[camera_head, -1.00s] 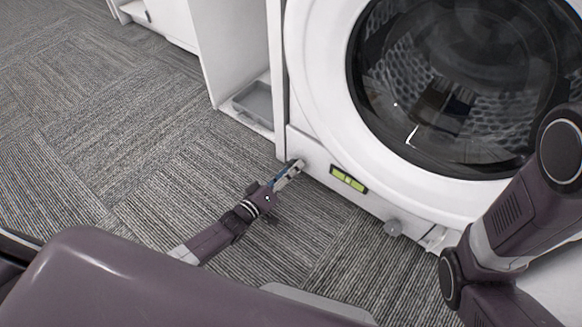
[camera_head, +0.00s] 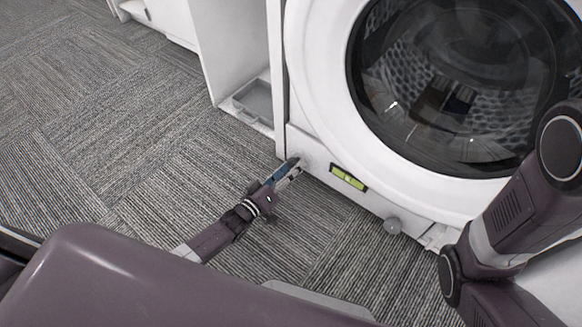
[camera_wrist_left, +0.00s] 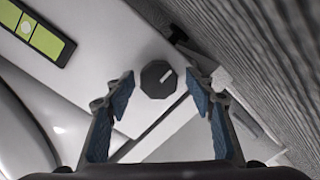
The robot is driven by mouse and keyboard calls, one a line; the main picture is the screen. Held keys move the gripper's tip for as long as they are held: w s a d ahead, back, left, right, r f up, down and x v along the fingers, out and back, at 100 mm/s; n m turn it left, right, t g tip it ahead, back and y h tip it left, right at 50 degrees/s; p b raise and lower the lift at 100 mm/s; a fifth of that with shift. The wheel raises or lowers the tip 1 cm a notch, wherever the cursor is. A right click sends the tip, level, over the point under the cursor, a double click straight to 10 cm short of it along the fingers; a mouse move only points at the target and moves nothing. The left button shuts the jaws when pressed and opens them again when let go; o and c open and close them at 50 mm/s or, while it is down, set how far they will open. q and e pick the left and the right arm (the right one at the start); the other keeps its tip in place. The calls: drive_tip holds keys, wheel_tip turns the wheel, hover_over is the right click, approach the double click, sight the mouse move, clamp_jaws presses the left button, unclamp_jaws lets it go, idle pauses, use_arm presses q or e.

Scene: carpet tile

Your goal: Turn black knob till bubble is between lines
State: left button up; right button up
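The black knob (camera_wrist_left: 158,79) has a white pointer mark and sits on the white washer's lower panel, in the left wrist view. My left gripper (camera_wrist_left: 160,86) is open, its blue-padded fingers on either side of the knob with gaps visible. In the head view the left gripper (camera_head: 294,168) is at the washer's lower left corner and hides the knob. The green level (camera_head: 348,178) in a black frame lies on the panel right of it.
The washer (camera_head: 310,95) with its round glass door stands on grey carpet. A grey round foot or knob (camera_head: 393,226) is at the lower right of the panel. A white open cabinet (camera_head: 235,50) stands left. My right arm is at the right; its gripper is outside the view.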

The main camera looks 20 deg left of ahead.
use_arm(q)
drive_tip(key=shift+r, duration=0.1)
drive_tip(key=v, duration=1.2)
drive_tip(key=shift+s, duration=0.1)
idle(0.4)
